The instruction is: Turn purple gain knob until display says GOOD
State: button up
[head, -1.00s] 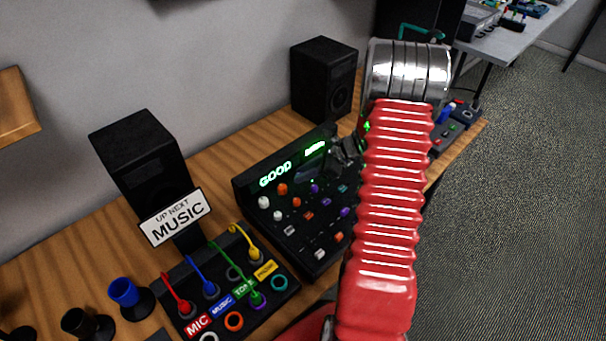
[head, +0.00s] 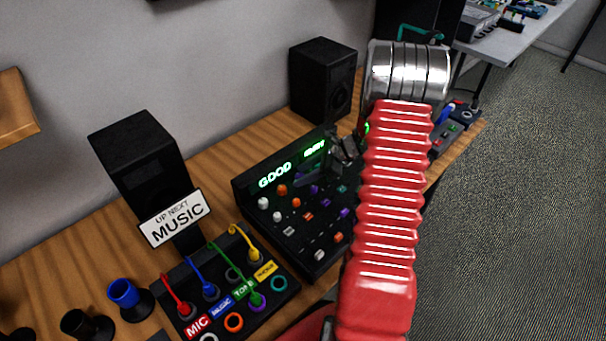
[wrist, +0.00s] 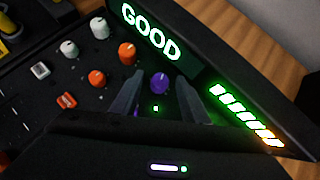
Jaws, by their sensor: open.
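The black mixer (head: 290,238) stands on the desk, its lit green display (head: 275,175) reading GOOD. The display also shows at the top of the wrist view (wrist: 151,33). A purple knob (wrist: 159,83) sits below the display in the wrist view. My gripper (wrist: 160,98) is open, with one finger on each side of this knob and gaps visible between them. In the head view my gripper (head: 318,172) is over the upper right part of the mixer, and partly hides the knobs there.
A level bar (wrist: 247,117) glows green to orange. White and orange knobs (wrist: 127,53) stand close by. A patch box (head: 235,300) with coloured cables and a MUSIC sign (head: 175,217) are to the left. Black speakers (head: 322,80) stand behind.

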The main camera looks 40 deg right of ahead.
jog(key=v, duration=1.3)
jog(key=shift+s+r, duration=0.25)
jog(key=shift+d, duration=0.15)
jog(key=s+a+f+n+g+h, duration=0.1)
jog(key=s+a+n+g, duration=0.2)
jog(key=s+a+n, duration=0.4)
jog(key=s+a+r+n+t+h, duration=0.1)
jog(key=s+a+r+n, duration=0.3)
jog(key=a+r+n, duration=0.5)
jog(key=s+a+r+n+t+h, duration=0.1)
jog(key=s+a+r+n+h, duration=0.3)
jog(key=a+r+n, duration=0.5)
jog(key=a+n, duration=0.1)
jog(key=a, duration=0.7)
jog(key=shift+s+a+r+n, duration=0.2)
jog(key=shift+s+r+n, duration=0.05)
jog(key=shift+s+n, duration=0.15)
